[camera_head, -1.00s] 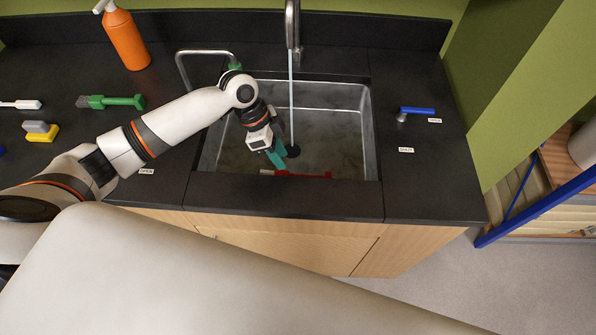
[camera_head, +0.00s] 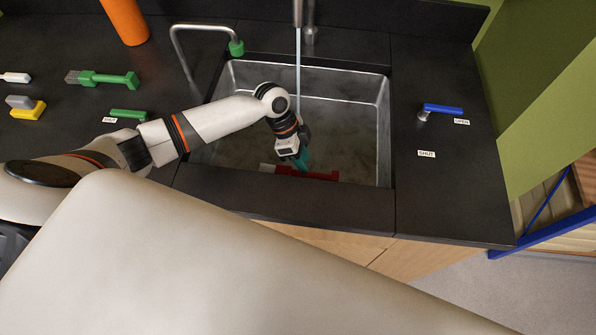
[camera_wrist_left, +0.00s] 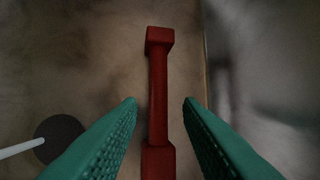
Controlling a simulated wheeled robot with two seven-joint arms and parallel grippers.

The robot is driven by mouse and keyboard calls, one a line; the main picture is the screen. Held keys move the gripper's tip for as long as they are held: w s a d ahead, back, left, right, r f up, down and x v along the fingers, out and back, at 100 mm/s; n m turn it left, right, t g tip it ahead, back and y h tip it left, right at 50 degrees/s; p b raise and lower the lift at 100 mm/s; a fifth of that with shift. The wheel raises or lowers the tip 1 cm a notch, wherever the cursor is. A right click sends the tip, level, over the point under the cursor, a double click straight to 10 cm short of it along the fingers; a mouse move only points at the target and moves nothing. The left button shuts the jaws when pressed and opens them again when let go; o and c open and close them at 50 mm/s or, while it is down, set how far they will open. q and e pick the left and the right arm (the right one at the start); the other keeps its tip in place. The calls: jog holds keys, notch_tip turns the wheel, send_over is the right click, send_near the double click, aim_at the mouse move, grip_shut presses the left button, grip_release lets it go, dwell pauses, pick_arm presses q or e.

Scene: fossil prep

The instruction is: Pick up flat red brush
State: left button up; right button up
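The flat red brush (camera_head: 318,175) lies in the sink near its front wall, its pale bristle end to the left. In the left wrist view its red handle (camera_wrist_left: 158,85) runs up the middle of the picture, between and beyond the fingertips. My left gripper (camera_head: 301,164) reaches down into the sink over the brush. Its two teal fingers (camera_wrist_left: 160,103) are apart, one on each side of the handle, with a gap on both sides. My right gripper is not in view.
The metal sink (camera_head: 384,120) has walls around the brush. A thin stream falls from the faucet (camera_head: 298,14) beside my arm. A green brush (camera_head: 110,79), a yellow brush (camera_head: 28,110), an orange bottle (camera_head: 125,20) and a blue lever (camera_head: 441,108) are on the dark counter.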

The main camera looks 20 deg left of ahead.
aim_at(298, 174)
pick_arm(q)
jog(key=shift+d+f, duration=0.1)
jog(key=shift+f, duration=0.2)
jog(key=p+x, duration=0.1)
jog(key=x, duration=0.2)
jog(key=shift+f, duration=0.35)
jog(key=shift+d+f, duration=0.15)
jog(key=shift+f, duration=0.35)
grip_shut()
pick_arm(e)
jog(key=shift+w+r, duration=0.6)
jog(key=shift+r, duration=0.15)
